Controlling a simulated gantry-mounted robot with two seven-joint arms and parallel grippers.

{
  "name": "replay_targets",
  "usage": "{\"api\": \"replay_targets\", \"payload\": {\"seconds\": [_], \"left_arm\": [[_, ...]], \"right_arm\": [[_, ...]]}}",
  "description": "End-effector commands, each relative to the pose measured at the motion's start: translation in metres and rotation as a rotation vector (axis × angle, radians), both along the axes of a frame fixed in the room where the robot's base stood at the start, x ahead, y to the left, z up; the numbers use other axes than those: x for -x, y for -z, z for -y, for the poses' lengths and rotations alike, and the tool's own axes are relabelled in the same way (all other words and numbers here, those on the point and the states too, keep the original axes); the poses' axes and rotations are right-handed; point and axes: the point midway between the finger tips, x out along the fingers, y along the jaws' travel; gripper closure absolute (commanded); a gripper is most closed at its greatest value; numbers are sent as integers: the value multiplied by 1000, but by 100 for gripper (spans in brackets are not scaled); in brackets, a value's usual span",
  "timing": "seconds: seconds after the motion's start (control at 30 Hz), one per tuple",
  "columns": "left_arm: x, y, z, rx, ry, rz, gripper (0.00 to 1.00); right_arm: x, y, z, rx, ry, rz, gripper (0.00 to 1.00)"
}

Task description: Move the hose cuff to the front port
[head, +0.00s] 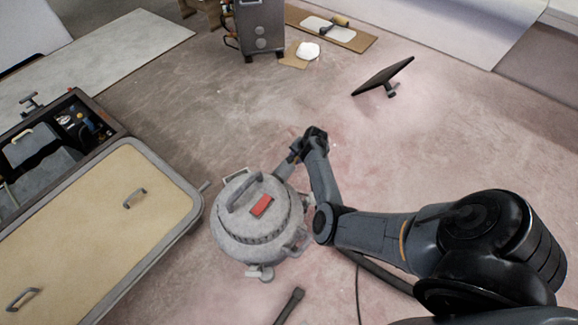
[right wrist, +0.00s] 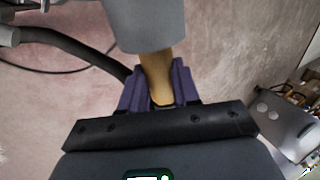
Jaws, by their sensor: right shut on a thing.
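A grey round canister (head: 235,222) with a lid handle and a red patch stands on the floor in the middle of the head view. My right gripper (head: 285,171) reaches down at its far right side, mostly hidden by my wrist. In the right wrist view my right gripper (right wrist: 160,90) is shut on a tan piece (right wrist: 156,72), which looks like the hose cuff. Its upper end meets or passes behind a grey cylinder (right wrist: 146,22); I cannot tell whether they are joined. The front port cannot be made out for certain. My left gripper is in neither view.
A dark hose (right wrist: 62,46) runs behind the gripper's left finger. A dark tube end (head: 290,304) lies near the canister. A tan panel (head: 95,225) and open toolbox (head: 107,130) are left. A tilted black panel (head: 382,76) stands behind; floor around it is clear.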

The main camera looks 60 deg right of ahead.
Motion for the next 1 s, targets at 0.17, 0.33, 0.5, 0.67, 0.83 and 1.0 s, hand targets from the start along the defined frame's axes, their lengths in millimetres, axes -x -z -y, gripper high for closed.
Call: {"api": "replay_targets", "payload": {"seconds": [0.17, 0.33, 0.5, 0.67, 0.83, 1.0], "left_arm": [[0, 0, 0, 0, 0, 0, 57], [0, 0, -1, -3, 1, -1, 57], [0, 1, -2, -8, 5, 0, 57], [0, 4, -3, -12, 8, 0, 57], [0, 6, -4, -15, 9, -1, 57], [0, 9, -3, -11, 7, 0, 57]], "right_arm": [[0, 0, 0, 0, 0, 0, 100], [0, 0, 0, 0, 0, 0, 100], [0, 0, 2, 1, 0, 1, 100], [0, 1, 7, 2, 1, 0, 100], [0, 1, 14, 2, 1, 0, 100], [1, 1, 21, 2, 1, 1, 100]]}}
